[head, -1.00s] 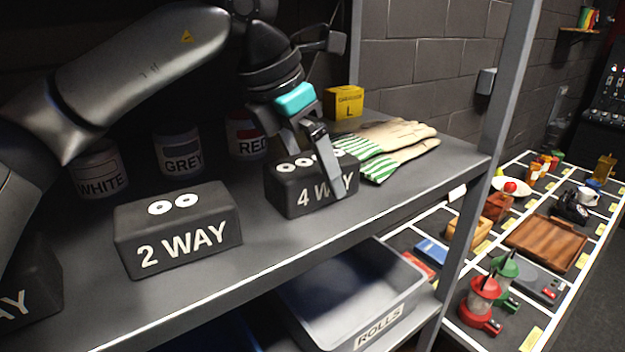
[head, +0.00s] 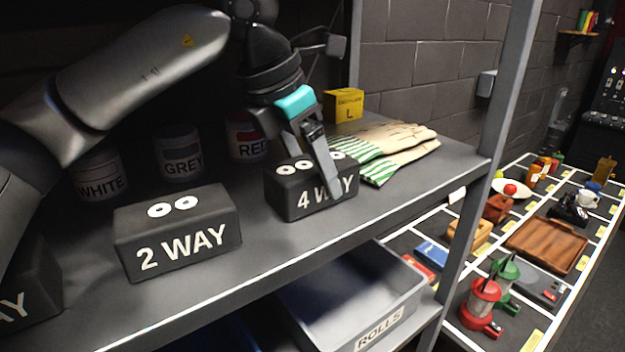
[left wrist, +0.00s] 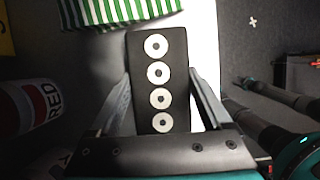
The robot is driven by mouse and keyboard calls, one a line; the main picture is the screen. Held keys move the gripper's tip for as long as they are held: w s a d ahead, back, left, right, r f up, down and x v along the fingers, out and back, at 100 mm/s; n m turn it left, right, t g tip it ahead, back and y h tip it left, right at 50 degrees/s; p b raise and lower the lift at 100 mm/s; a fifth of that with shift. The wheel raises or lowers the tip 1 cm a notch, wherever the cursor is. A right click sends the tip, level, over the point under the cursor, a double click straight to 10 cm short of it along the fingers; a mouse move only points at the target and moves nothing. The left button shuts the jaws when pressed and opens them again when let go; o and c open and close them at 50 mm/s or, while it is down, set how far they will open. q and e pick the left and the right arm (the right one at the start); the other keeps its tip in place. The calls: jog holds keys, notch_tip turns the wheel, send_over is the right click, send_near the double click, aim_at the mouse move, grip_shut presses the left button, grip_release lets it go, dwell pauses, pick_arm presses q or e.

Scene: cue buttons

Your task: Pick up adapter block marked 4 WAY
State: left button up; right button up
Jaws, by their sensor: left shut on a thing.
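The black block marked 4 WAY (head: 285,192) sits on the grey shelf near its front edge. In the left wrist view its top (left wrist: 158,75) shows a row of white round sockets. My left gripper (head: 325,185) reaches down over the block and is shut on it, one finger across the front face, partly hiding the lettering. In the left wrist view the fingers (left wrist: 160,105) lie along both sides of the block. I see no clear gap between block and shelf.
The block marked 2 WAY (head: 180,235) stands to the left, another dark block (head: 30,285) beyond it. Tins labelled WHITE, GREY (head: 180,153) and RED stand behind. Striped gloves (head: 395,150) and a yellow box (head: 343,104) lie close by on the right. A shelf post (head: 500,110) stands further right.

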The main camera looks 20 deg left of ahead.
pick_arm(q)
jog(key=shift+c, duration=1.4)
jog(key=shift+r, duration=0.1)
